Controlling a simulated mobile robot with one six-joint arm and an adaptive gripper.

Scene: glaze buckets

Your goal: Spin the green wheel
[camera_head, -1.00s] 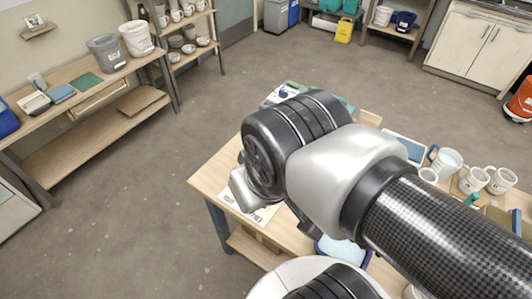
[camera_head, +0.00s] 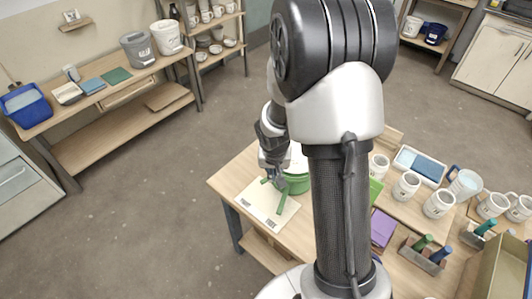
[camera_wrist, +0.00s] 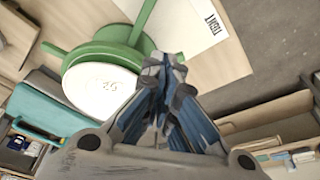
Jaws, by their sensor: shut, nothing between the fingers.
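The green wheel (camera_head: 297,186) sits on the near table, partly hidden behind my arm in the head view. It is a round green body with a white top and green bars sticking out. In the wrist view the wheel (camera_wrist: 108,46) is at upper left, with one bar pointing up and another to the left. A pale printed card (camera_head: 258,207) lies beside it under one bar. My gripper (camera_head: 270,176) is above the table at the wheel's left side. In the wrist view my gripper's fingers (camera_wrist: 165,68) are together and empty, close to the wheel's edge; contact cannot be told.
White mugs (camera_head: 406,186), a tray with a blue item (camera_head: 420,165), a purple block (camera_head: 382,229) and tool holders (camera_head: 425,255) crowd the table to the right of my arm. Open floor (camera_head: 150,220) lies to the left.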

